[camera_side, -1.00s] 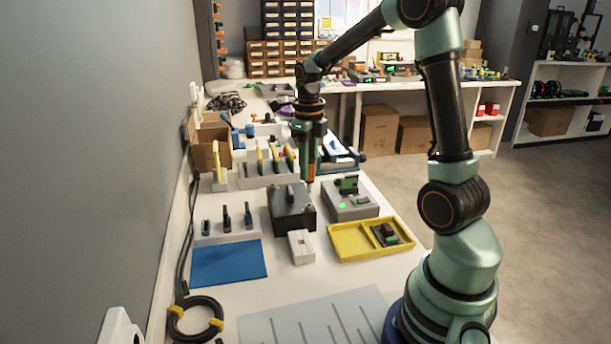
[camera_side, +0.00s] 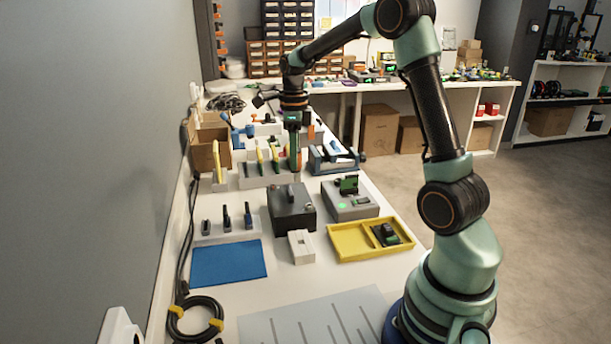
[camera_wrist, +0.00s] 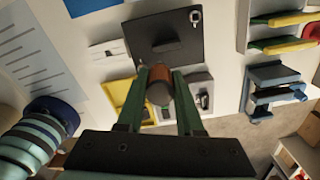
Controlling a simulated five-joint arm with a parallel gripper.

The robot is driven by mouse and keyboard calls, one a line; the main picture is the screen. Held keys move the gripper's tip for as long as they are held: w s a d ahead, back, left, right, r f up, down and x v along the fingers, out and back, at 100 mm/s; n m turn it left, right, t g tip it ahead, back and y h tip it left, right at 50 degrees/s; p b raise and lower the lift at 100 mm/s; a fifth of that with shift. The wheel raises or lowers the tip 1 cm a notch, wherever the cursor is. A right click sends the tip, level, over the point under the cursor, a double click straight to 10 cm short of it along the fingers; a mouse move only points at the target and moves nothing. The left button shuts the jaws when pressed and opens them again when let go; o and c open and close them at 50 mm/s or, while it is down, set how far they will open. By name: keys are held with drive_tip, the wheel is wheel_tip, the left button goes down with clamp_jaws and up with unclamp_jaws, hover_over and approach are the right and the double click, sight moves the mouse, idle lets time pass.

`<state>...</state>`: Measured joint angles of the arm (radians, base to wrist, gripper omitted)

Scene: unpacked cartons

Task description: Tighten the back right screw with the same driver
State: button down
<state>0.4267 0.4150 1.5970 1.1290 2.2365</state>
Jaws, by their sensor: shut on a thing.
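A black box (camera_side: 291,214) stands in the middle of the bench with a raised dark part on its lid. A small pale screw head (camera_side: 309,206) shows at its right side, and a silver one (camera_wrist: 195,17) shows near a lid corner in the wrist view. My gripper (camera_side: 294,160) is shut on a driver with an orange-brown handle (camera_wrist: 159,87), which points down. The driver is at the back edge of the box in the side view. Its tip and the back right screw are hidden or too small to tell, so I cannot tell whether they touch.
A grey box with a green light (camera_side: 350,201) and a yellow tray (camera_side: 346,242) stand right of the black box. A white block (camera_side: 301,247) is in front. Racks with yellow-handled tools (camera_side: 256,176) and a blue vise (camera_side: 335,157) are behind. A blue mat (camera_side: 228,263) lies left.

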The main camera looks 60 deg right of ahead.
sight(272, 188)
drive_tip(key=shift+w+d+f+n, duration=0.25)
drive_tip(key=shift+w+f+n, duration=0.25)
drive_tip(key=shift+w+n, duration=1.3)
drive_tip(key=shift+w+d+f+n, duration=0.2)
drive_tip(key=shift+w+f+n, duration=0.25)
drive_tip(key=shift+w+n, duration=1.3)
drive_tip(key=shift+w+d+f+n, duration=0.25)
drive_tip(key=shift+w+f+n, duration=0.4)
drive_tip(key=shift+n, duration=2.1)
drive_tip(key=shift+w+f, duration=0.15)
drive_tip(key=shift+f, duration=1)
